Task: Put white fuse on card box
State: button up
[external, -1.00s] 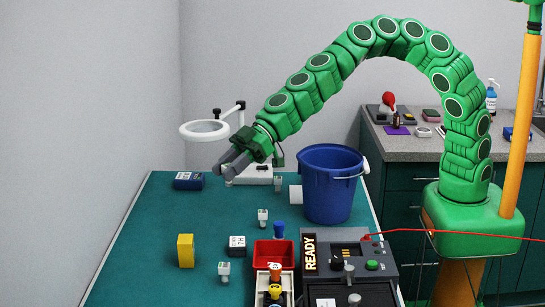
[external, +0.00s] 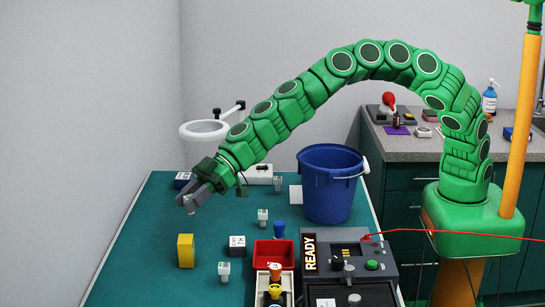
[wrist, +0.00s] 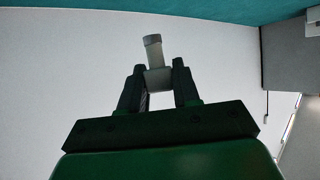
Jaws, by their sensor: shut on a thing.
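My gripper (external: 188,198) is shut on a pale fuse (external: 190,208) above the left part of the green table. The fuse hangs just below the fingertips. In the wrist view the fuse (wrist: 153,50) shows between the two fingers, grey-white with a ribbed end. I cannot tell for sure which thing is the card box. An upright yellow box (external: 186,251) stands on the table below and in front of my gripper, apart from the fuse. A small black and white box (external: 237,246) lies to its right.
Other white fuse-like pieces (external: 263,217) stand on the table. A red bin (external: 274,243), a test unit marked READY (external: 375,251) and a blue bucket (external: 328,190) fill the right side. A ring lamp (external: 188,137) stands at the back.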

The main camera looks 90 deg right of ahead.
jog(key=shift+w+a+f, duration=0.2)
jog(key=shift+w+f, duration=0.25)
jog(key=shift+f, duration=0.2)
jog(key=shift+w+a+f, duration=0.2)
jog(key=shift+w+f, duration=0.25)
jog(key=shift+f, duration=0.2)
jog(key=shift+w+f, duration=0.1)
jog(key=shift+f, duration=1.4)
jog(key=o, duration=1)
jog(key=shift+f, duration=0.15)
jog(key=shift+o, duration=0.2)
jog(key=shift+s+d+r, duration=0.15)
jog(key=shift+s+r, duration=0.05)
jog(key=shift+r, duration=0.1)
jog(key=v, duration=1.1)
jog(key=shift+d, duration=0.2)
